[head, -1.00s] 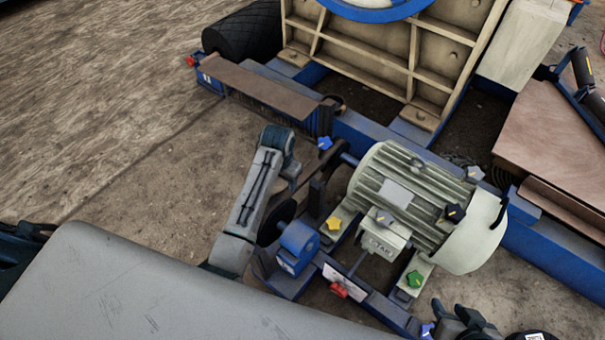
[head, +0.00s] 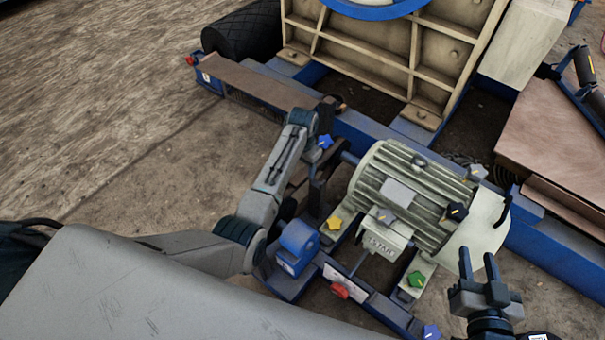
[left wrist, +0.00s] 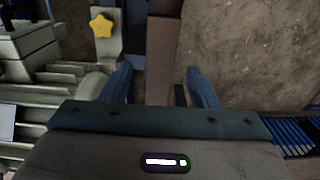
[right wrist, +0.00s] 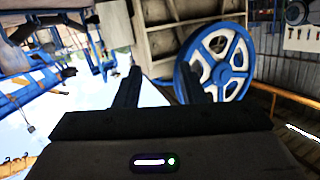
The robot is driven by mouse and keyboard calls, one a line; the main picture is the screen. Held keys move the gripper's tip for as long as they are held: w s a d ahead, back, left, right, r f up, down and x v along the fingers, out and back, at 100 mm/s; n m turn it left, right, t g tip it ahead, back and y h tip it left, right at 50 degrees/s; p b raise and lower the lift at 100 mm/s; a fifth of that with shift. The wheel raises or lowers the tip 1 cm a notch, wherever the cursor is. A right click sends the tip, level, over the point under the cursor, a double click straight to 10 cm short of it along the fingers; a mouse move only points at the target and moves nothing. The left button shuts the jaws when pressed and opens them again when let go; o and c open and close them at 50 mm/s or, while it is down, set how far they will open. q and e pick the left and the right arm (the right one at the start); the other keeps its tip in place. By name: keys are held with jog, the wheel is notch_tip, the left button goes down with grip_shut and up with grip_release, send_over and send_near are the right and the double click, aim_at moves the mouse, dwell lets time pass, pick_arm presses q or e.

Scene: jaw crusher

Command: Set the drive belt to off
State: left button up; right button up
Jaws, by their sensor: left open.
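The grey-green finned motor (head: 430,205) sits on a blue frame with a yellow star knob (head: 334,222), a green knob (head: 416,279) and a red knob (head: 340,291) beside a white plate. The belt area left of the motor is largely hidden by my left arm in the head view, and I cannot pick out the belt clearly. My left gripper (left wrist: 160,82) is open above a brown strip (left wrist: 160,55), with the yellow knob (left wrist: 102,24) to its upper left. My right gripper (head: 478,254) is open and empty, right of the motor's lower end.
A cream ribbed crusher body (head: 375,45) stands behind the motor. A blue beam (head: 375,140) runs behind the motor, and a brown plate (head: 550,130) is at right. Bare ground (head: 110,150) lies open at left. The right wrist view shows a blue-rimmed wheel (right wrist: 220,62).

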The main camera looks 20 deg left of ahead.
aim_at(302, 175)
pick_arm(q)
notch_tip(302, 175, down, 3)
jog(key=shift+f+b, duration=0.15)
jog(key=shift+b, duration=0.25)
jog(key=shift+f, duration=0.2)
pick_arm(e)
notch_tip(302, 175, up, 6)
jog(key=w+t, duration=0.2)
jog(key=t, duration=0.2)
jog(key=shift+d+r, duration=0.25)
